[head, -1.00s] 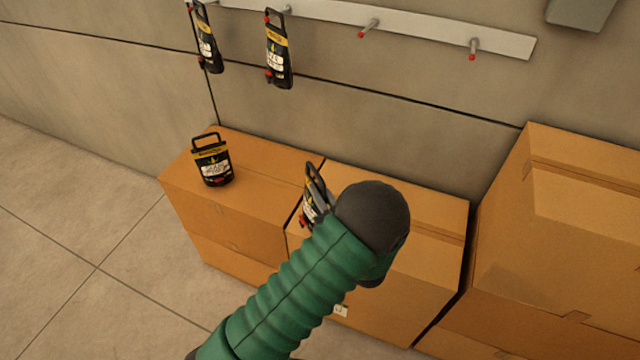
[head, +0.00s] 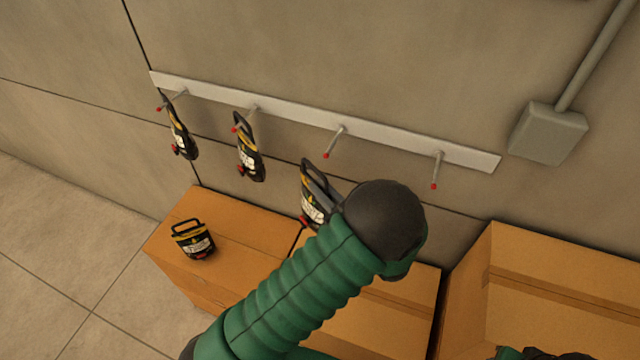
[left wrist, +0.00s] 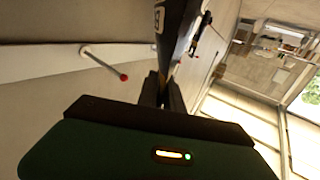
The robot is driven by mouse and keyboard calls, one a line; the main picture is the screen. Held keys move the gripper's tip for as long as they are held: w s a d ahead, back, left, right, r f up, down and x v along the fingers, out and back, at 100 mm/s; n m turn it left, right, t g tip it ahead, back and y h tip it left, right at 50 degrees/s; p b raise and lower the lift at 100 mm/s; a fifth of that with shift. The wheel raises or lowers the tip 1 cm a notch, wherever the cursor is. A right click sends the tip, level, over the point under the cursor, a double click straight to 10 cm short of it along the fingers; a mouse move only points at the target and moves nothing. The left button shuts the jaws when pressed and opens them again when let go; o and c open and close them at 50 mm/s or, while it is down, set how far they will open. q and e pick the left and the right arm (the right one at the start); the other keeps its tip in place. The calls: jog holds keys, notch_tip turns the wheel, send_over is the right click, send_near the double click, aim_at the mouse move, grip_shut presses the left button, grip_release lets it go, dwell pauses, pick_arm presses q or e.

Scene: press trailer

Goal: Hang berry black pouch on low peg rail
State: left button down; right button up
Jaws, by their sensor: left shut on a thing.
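My left gripper (head: 326,190) is shut on a black pouch (head: 312,205) with a yellow band and white label, held raised below the rail. The left wrist view shows the pouch (left wrist: 174,40) edge-on between the fingers (left wrist: 163,92). The pale peg rail (head: 300,120) runs along the wall with red-tipped pegs. Similar pouches hang on its two left pegs, one far left (head: 180,138) and one beside it (head: 249,155). The third peg (head: 335,140) and the right peg (head: 436,170) are bare. A bare peg (left wrist: 104,63) also shows in the left wrist view, left of the pouch.
Another pouch (head: 193,240) stands on the left cardboard box (head: 235,215). More boxes (head: 550,280) stand at the right under the rail. A grey wall box (head: 548,133) with a conduit is right of the rail.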

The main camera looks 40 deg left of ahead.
pick_arm(q)
jog(key=shift+r, duration=0.1)
jog(key=shift+w+b, duration=0.35)
jog(key=shift+w, duration=0.05)
jog(key=w, duration=0.1)
jog(key=w+a, duration=0.1)
jog(key=w, duration=0.1)
jog(key=shift+w+a+f+b, duration=0.15)
jog(key=shift+w+f+b, duration=0.05)
jog(key=shift+b, duration=0.15)
pick_arm(e)
jog(key=shift+s+f, duration=0.35)
jog(key=shift+f, duration=0.25)
jog(key=shift+d, duration=0.1)
pick_arm(q)
jog(key=shift+w, duration=0.1)
